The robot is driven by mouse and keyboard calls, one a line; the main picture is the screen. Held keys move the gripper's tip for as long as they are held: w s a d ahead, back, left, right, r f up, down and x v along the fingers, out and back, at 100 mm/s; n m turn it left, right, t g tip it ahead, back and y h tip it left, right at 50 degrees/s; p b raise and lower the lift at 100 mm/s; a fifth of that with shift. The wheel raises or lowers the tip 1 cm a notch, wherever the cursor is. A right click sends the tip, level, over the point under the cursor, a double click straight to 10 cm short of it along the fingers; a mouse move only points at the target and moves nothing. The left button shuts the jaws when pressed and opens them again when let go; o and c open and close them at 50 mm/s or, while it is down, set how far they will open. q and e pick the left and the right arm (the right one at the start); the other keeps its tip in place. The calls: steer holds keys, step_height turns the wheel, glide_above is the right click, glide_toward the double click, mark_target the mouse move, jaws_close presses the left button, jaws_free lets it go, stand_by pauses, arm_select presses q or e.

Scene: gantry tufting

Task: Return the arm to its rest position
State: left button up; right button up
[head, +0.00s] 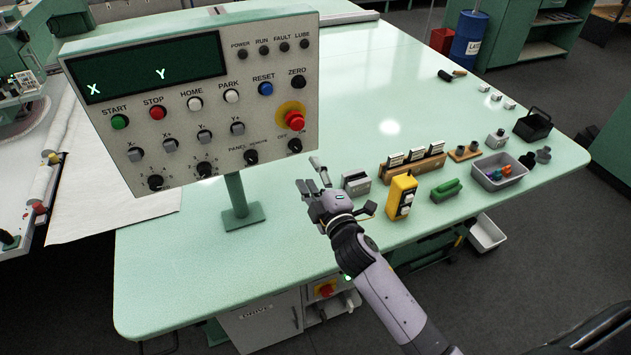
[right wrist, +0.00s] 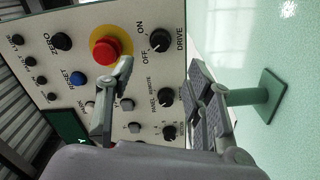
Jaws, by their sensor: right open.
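My right gripper (head: 314,177) is open and empty above the green table, just right of the control panel's lower right corner. Its fingers point up and toward the panel. In the right wrist view my right gripper (right wrist: 160,105) has its fingers spread apart in front of the control panel (right wrist: 150,25), with nothing between them. The panel (head: 190,75) stands on a green post and carries buttons, knobs and a red emergency button on a yellow ring. My left gripper is not in view.
The green table (head: 370,70) is clear at its middle and back. The panel's post (head: 236,195) stands left of my right arm.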

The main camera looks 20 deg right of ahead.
steer(key=shift+s, duration=1.1)
steer(key=shift+f, duration=0.1)
